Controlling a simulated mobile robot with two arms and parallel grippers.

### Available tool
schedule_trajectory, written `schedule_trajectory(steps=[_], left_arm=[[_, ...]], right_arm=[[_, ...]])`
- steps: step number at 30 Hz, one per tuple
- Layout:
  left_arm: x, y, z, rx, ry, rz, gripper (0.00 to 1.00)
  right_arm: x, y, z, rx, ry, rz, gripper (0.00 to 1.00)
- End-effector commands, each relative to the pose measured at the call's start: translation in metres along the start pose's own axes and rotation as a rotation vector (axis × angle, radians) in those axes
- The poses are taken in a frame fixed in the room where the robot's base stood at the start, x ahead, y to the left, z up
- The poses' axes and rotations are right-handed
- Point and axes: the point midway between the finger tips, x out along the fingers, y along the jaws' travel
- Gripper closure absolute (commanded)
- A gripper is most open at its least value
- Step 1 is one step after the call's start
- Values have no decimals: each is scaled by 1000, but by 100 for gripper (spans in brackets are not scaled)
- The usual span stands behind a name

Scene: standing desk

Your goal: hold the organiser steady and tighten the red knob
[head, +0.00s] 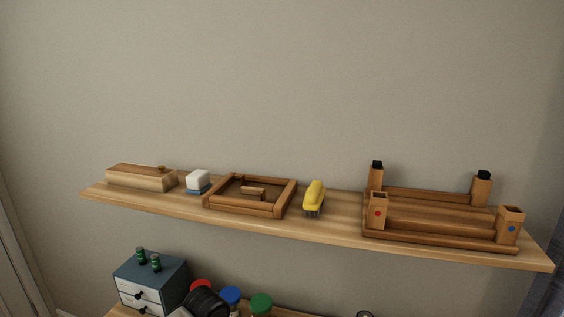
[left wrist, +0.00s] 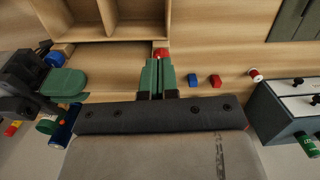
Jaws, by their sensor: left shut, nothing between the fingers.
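The organiser (left wrist: 135,55) is a light wooden box with open compartments, at the top left of the left wrist view. A red knob (left wrist: 162,53) shows at its corner, just beyond the green fingertips of my left gripper (left wrist: 160,64). The left fingers are together with nothing between them; I cannot tell whether they touch the knob. What seems to be my right gripper (left wrist: 65,82), dark with a green finger, is at the left of that view, close to the organiser. Its opening is not clear. Neither the organiser nor the knob can be made out in the head view.
A drawer box (head: 150,280) with two green bottles stands left on the desk; it also shows in the left wrist view (left wrist: 280,115). Small blue (left wrist: 192,80) and red (left wrist: 215,81) pieces lie near the knob. A loaded shelf (head: 335,232) spans above the desk.

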Motion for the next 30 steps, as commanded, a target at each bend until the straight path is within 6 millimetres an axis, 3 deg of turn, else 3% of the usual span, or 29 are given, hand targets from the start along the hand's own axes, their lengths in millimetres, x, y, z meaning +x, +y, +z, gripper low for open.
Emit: schedule_trajectory(steps=[13, 15, 19, 30], left_arm=[[-9, 1, -1, 3, 4, 3, 100], [-9, 1, -1, 3, 4, 3, 100], [-10, 1, -1, 3, 4, 4, 100], [-10, 1, -1, 3, 4, 4, 100]], right_arm=[[-1, 0, 5, 1, -12, 4, 100], [-1, 0, 5, 1, -12, 4, 85], [-1, 0, 4, 1, -9, 3, 65], [-6, 0, 2, 0, -5, 2, 64]])
